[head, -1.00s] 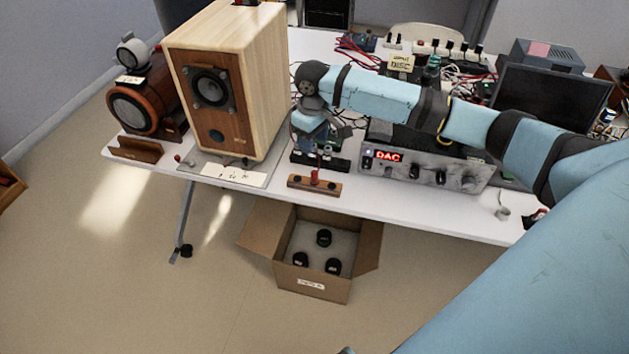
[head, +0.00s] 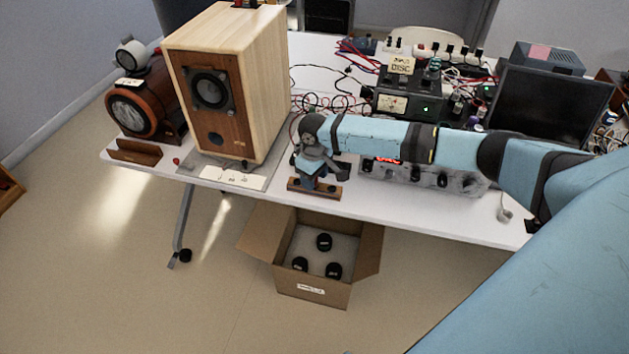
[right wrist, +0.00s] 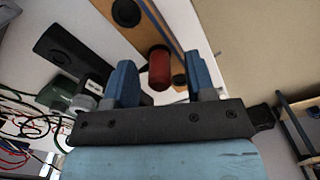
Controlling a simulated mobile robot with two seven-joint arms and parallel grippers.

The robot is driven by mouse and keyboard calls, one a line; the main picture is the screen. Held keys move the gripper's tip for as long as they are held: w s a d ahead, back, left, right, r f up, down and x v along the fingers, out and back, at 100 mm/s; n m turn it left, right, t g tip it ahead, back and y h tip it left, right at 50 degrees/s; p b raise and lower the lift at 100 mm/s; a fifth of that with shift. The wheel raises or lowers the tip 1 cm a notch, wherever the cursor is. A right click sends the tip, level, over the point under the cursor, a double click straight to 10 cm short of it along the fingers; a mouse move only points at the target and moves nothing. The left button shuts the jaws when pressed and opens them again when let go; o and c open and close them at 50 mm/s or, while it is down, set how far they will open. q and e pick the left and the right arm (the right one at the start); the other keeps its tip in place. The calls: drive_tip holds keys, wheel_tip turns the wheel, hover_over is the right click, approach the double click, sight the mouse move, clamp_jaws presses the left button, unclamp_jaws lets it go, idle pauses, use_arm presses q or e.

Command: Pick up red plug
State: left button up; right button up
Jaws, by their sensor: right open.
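The red plug (right wrist: 159,68) shows in the right wrist view as a short red cylinder, standing at a wooden strip with dark round holes (right wrist: 152,25). My right gripper (right wrist: 160,82) is open, with one blue finger on each side of the plug and a gap on both sides. In the head view my right gripper (head: 314,183) is over the wooden strip (head: 330,192) at the table's front edge and hides the plug. My left gripper is not in view.
A wooden speaker (head: 265,85) stands left of my right gripper. The DAC box (head: 465,181) is partly behind my right arm. An open cardboard box (head: 313,288) with black round pieces is on the floor below the table (head: 430,218).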

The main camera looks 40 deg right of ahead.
drive_tip(key=shift+f, duration=0.15)
drive_tip(key=shift+c, duration=0.4)
clamp_jaws()
wheel_tip(320, 180, up, 20)
drive_tip(key=p, duration=0.1)
drive_tip(key=shift+p, duration=0.4)
